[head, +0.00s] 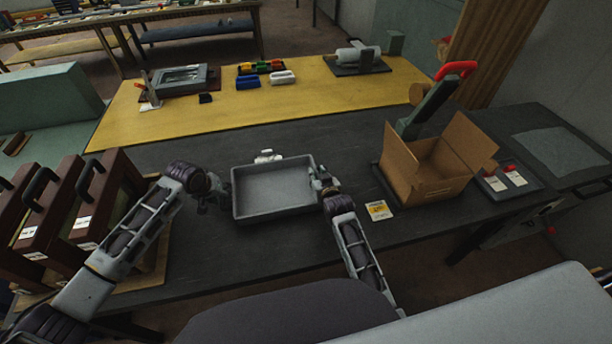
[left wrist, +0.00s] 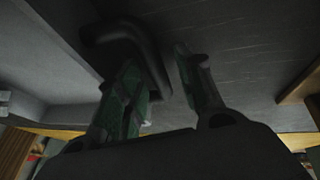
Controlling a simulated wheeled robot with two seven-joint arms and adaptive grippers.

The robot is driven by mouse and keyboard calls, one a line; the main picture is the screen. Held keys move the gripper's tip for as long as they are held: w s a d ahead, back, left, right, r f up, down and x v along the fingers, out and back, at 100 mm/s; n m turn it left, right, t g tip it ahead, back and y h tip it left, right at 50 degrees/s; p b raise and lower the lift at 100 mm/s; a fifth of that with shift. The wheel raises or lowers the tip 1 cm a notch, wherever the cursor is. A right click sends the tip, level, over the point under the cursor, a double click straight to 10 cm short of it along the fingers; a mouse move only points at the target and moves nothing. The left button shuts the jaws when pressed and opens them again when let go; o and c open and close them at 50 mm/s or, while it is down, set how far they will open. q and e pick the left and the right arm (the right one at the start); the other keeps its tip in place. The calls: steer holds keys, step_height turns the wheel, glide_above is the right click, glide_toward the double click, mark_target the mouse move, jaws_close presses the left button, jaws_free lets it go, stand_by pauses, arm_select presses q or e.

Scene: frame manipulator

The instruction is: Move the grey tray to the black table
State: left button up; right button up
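The grey tray (head: 272,205), shallow and rectangular, is at the middle of the black table (head: 300,250); I cannot tell whether it rests on it. My left gripper (head: 212,201) is just off the tray's left side. In the left wrist view, its fingers (left wrist: 158,80) are spread, with a dark curved handle (left wrist: 120,32) of the tray by the gap between them. Part of the tray's pale side (left wrist: 50,60) shows there too. My right gripper (head: 324,184) is at the tray's right side, touching or very close; its fingers are too small to read.
Brown cases (head: 105,205) with handles stand at the left. An open cardboard box (head: 425,175) and a yellow-white card (head: 378,210) are right of the tray. A yellow table (head: 215,118) behind holds bins and tools. The black table is clear in front of the tray.

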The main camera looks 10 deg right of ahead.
arm_select(q)
steer(key=shift+r, duration=0.15)
steer(key=v, duration=1.1)
steer(key=shift+s+r, duration=0.2)
steer(key=shift+r, duration=0.1)
steer(key=shift+a, duration=0.1)
arm_select(e)
steer(key=shift+s, duration=0.2)
stand_by(0.3)
steer(key=shift+v, duration=5.8)
steer(key=shift+r, duration=0.15)
